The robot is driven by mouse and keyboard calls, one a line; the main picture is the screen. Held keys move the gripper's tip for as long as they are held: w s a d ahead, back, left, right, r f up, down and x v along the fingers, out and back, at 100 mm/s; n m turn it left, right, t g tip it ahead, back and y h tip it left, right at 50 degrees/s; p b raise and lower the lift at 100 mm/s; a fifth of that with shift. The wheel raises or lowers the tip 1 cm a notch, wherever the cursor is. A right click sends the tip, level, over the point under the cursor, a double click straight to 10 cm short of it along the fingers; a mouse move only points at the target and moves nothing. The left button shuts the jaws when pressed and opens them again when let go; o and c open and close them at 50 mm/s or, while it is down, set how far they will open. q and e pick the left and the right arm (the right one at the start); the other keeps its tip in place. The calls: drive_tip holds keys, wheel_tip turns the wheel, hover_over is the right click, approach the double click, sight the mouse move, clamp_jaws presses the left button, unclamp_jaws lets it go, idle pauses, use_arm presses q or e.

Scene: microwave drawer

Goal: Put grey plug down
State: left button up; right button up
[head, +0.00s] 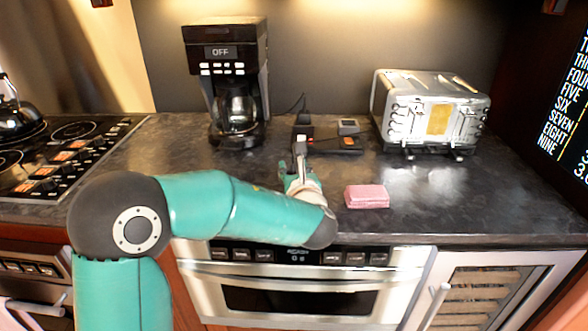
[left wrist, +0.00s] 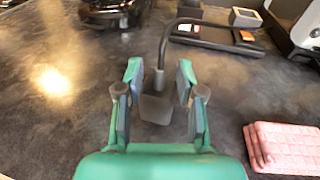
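A dark grey plug (left wrist: 156,108) with a dark cord shows in the left wrist view, between the two fingers of my left gripper (left wrist: 160,78). The fingers stand apart, with a gap showing on each side of the plug. The cord rises from the plug and bends right toward the power strip. In the head view my left gripper (head: 299,172) is over the counter, in front of the power strip (head: 335,145). I cannot make out the plug clearly there. My right gripper is not in view.
A pink sponge (head: 367,196) lies right of my left gripper. A coffee maker (head: 226,85) stands behind left, a toaster (head: 432,110) behind right. A small grey block (head: 348,126) is at the strip. The stove (head: 60,150) is far left. The counter (head: 160,150) is clear left of my gripper.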

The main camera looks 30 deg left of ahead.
use_arm(q)
drive_tip(key=b+v, duration=0.1)
drive_tip(key=v, duration=1.1)
